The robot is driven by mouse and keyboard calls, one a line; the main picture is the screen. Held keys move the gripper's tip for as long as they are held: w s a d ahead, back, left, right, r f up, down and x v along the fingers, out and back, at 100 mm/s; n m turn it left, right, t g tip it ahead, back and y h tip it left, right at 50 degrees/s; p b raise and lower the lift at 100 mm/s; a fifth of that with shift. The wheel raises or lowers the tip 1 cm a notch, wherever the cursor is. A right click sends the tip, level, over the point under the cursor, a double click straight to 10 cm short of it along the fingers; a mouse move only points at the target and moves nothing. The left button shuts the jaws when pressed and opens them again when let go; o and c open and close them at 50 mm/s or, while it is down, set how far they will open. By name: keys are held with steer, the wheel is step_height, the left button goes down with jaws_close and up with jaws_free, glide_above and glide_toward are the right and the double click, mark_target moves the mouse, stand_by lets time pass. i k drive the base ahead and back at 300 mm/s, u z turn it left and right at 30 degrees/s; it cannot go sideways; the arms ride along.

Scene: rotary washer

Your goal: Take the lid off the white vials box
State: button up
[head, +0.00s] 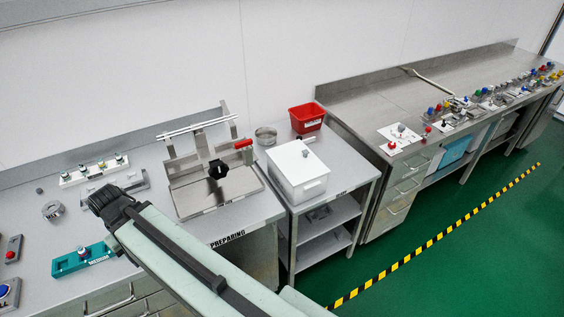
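A small handle shows on the box's front side. My arm reaches from the bottom of the head view up to the left, and its dark end, with my gripper (108,208), is over the left bench, well left of the box and apart from it. The fingers cannot be made out, and I see nothing held.
A metal fixture with a black star knob (218,170) stands left of the box. A red bin (307,117) and a round metal bowl (265,136) are behind it. A teal block (82,260) lies near my arm's end. Green floor is free at the right.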

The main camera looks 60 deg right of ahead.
mark_target(298, 164)
steer(key=z, duration=0.05)
steer(key=k, duration=1.15)
steer(key=z, duration=0.3)
steer(key=i, duration=0.85)
steer(key=u, duration=0.05)
